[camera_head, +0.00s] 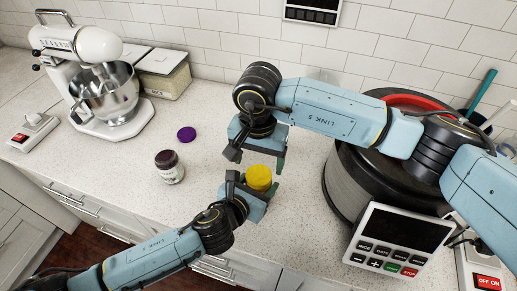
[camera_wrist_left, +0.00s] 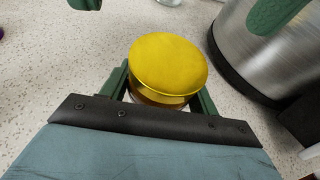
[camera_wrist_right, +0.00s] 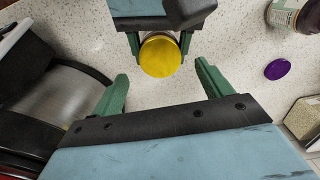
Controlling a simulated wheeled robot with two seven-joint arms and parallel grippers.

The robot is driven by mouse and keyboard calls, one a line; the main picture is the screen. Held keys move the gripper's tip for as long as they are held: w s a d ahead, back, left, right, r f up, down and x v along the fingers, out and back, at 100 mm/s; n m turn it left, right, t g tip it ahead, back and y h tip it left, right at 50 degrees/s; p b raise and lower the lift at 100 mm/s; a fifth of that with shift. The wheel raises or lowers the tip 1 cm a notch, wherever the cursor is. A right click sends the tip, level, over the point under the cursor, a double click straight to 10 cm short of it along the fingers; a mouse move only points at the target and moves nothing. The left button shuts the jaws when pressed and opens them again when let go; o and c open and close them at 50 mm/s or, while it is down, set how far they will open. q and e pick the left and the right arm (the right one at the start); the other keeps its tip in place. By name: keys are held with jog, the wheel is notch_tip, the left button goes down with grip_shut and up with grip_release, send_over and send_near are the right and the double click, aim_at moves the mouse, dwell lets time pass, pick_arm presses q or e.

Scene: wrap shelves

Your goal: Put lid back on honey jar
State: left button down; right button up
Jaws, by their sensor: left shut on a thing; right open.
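The honey jar (camera_wrist_left: 160,98) stands between the fingers of my left gripper (camera_head: 251,184), which is shut on it. Its round yellow lid (camera_head: 259,177) covers the top of the jar; I cannot tell if it is tight. In the left wrist view the lid (camera_wrist_left: 168,62) hides most of the jar. My right gripper (camera_head: 256,159) is open and empty, just behind and above the lid. In the right wrist view the lid (camera_wrist_right: 160,56) shows between and beyond the open fingers, apart from them.
A dark jar with a label (camera_head: 170,174) and a purple lid (camera_head: 187,134) lie left on the counter. A stand mixer (camera_head: 105,95) and a box (camera_head: 164,77) are at the back left. A large cooker (camera_head: 345,180) stands close on the right.

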aim_at(258, 175)
jog(key=shift+f, duration=2.35)
jog(key=c, duration=1)
jog(key=m, duration=0.9)
jog(key=shift+m, duration=0.4)
jog(key=o, duration=1.1)
